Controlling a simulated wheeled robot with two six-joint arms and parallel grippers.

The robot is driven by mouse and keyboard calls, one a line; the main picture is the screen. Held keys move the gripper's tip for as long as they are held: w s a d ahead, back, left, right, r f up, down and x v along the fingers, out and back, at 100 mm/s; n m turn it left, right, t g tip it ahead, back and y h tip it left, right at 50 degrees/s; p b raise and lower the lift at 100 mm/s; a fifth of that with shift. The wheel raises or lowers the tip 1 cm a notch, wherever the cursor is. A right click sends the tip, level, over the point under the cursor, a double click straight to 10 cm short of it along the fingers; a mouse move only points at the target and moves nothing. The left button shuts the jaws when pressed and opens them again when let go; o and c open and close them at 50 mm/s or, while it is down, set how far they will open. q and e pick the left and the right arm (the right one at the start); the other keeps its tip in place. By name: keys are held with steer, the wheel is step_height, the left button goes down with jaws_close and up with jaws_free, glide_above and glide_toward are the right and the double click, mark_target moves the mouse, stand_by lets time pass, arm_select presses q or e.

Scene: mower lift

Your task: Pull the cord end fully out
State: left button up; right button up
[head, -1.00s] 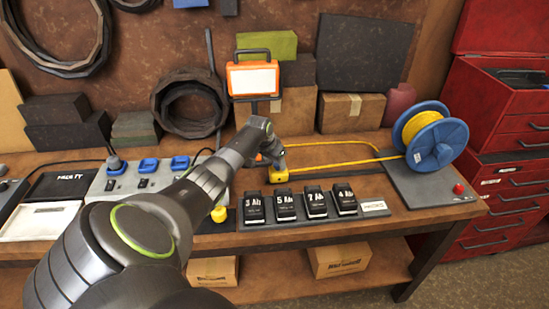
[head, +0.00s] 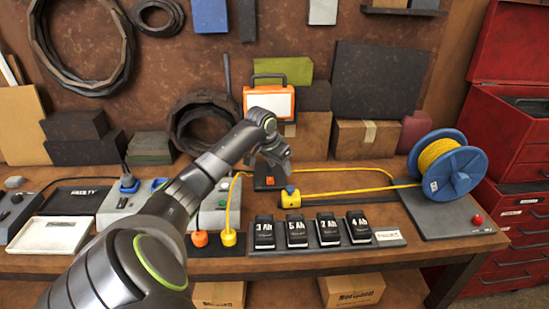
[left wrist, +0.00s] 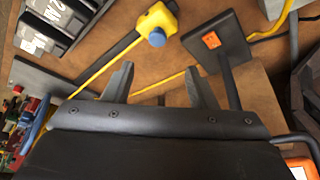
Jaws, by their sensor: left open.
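A yellow cord (head: 345,191) runs left across the bench from the blue reel (head: 452,172). A yellow connector with a blue cap (head: 290,199), on the cord, lies on the bench top behind the battery row. It also shows in the left wrist view (left wrist: 152,30). My left gripper (head: 281,156) is above and slightly behind this connector, apart from it. In the left wrist view its two fingers (left wrist: 160,84) are spread with nothing between them. My right gripper is not in view.
The work lamp (head: 268,102) stands behind my gripper, its dark base with an orange switch close to the connector. Several black batteries (head: 297,231) stand in front. A yellow plug (head: 229,238) and an orange plug (head: 199,239) sit left of them. A red button (head: 478,219) is on the reel's plate.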

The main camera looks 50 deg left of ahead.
arm_select(q)
steer(key=shift+b+v, duration=0.35)
steer(key=shift+v, duration=2.05)
